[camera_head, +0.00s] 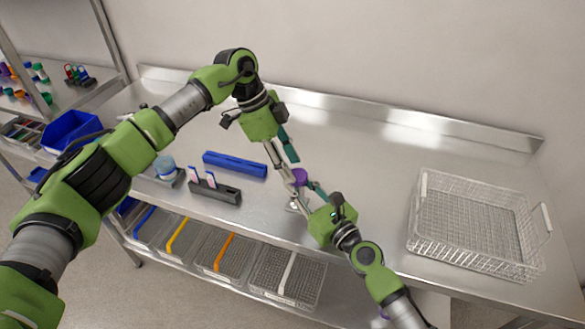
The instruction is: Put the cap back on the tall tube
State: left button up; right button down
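A round purple cap (299,177) shows at the middle of the table, between my two grippers. My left gripper (287,160) points down just above and left of it. One teal finger and a pale grey strip beside it show, with a gap between them. I cannot tell whether the strip is the other finger or a tube. My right gripper (311,192) reaches up from the lower right, close beside the cap. Its fingers are small and partly hidden, so its grip is unclear. I cannot make out the tall tube for certain.
A wire basket (425,225) stands at the right. A blue rack (235,164), a dark holder (215,190) with pale pieces and a blue-topped jar (165,168) are left of the grippers. A blue bin (70,130) is at far left. The table's back middle is clear.

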pick_arm(q)
jog(key=shift+d, duration=0.15)
jog(key=c, duration=0.8)
jog(key=shift+r, duration=0.1)
jog(key=shift+d+f, duration=0.15)
jog(key=shift+f, duration=0.2)
jog(key=shift+f, duration=0.25)
jog(key=shift+r, duration=0.1)
jog(key=v, duration=0.4)
jog(key=shift+d, duration=0.1)
pick_arm(e)
jog(key=c, duration=1.6)
grip_release()
jog(key=shift+d, duration=0.1)
jog(key=shift+c, duration=0.2)
